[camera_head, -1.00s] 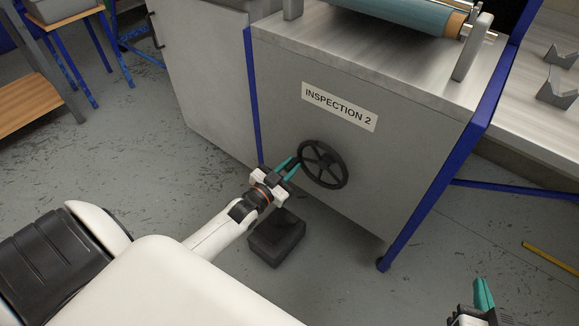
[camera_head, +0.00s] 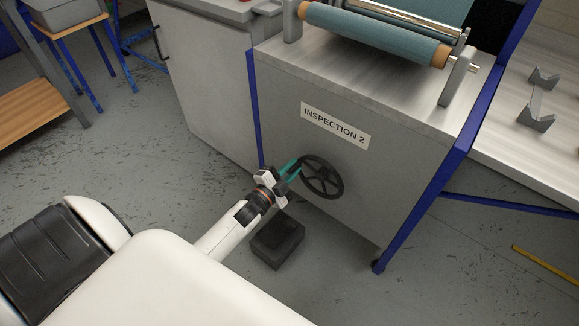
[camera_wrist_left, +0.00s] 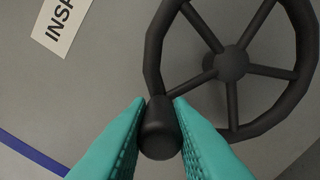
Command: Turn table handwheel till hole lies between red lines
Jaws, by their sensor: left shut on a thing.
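The black handwheel (camera_head: 322,178) with several spokes is on the grey front panel of the table labelled "INSPECTION 2" (camera_head: 335,126). In the left wrist view its hub (camera_wrist_left: 227,65) is right of centre, and its dark handle knob (camera_wrist_left: 160,130) sticks out from the rim. My left gripper (camera_head: 293,166) is at the wheel's left side, its teal fingers shut on the knob; they flank it in the left wrist view (camera_wrist_left: 160,104). No hole or red lines can be made out in either view. My right gripper is not in view.
A teal roll (camera_head: 375,35) lies on top of the table. A black block (camera_head: 277,240) is on the floor below my left gripper. Blue legs (camera_head: 425,200) edge the panel. A metal bench (camera_head: 530,165) stands at right, and a yellow strip (camera_head: 545,264) lies on the floor.

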